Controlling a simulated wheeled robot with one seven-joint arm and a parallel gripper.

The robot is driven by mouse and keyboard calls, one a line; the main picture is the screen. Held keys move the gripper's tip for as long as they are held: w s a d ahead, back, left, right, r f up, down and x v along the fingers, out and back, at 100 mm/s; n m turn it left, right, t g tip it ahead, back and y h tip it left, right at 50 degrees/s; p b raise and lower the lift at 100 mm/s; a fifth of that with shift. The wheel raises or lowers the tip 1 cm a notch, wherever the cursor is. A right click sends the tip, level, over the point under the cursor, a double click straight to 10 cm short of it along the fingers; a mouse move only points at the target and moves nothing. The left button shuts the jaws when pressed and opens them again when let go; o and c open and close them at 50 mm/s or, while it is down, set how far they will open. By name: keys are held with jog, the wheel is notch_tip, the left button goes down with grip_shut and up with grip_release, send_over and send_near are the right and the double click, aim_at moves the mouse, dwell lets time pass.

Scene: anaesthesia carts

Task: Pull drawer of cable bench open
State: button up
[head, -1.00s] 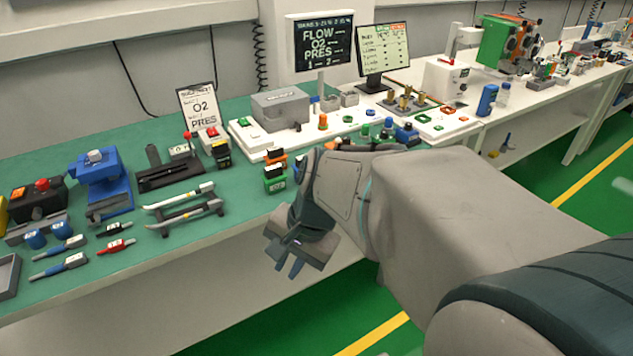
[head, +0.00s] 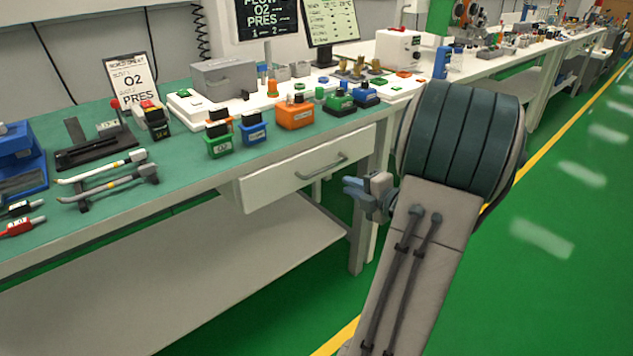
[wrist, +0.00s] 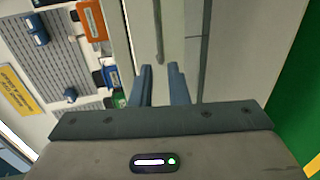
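A white drawer (head: 284,181) hangs under the right end of the green-topped bench (head: 184,158). It looks shut or nearly so; I cannot tell for certain. Its grey bar handle (head: 321,167) runs along its front. My gripper (head: 352,188) is to the right of the handle, apart from it, with its blue fingers pointing left toward the bench. In the wrist view my gripper (wrist: 158,68) has its two fingers apart with nothing between them. The handle (wrist: 158,35) shows just beyond the fingertips there, along the drawer front (wrist: 178,18).
Green, blue and orange boxes, including an orange one (head: 295,113), stand near the bench edge above the drawer. A bench leg (head: 361,225) stands right of the drawer. A lower shelf (head: 200,275) lies below. The green floor in front is clear.

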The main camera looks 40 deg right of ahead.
aim_at(319, 173)
jog(key=b+x, duration=0.3)
jog(key=x, duration=1)
jog(key=shift+w+b, duration=0.3)
jog(key=shift+b, duration=0.05)
grip_shut()
jog(key=shift+s, duration=0.15)
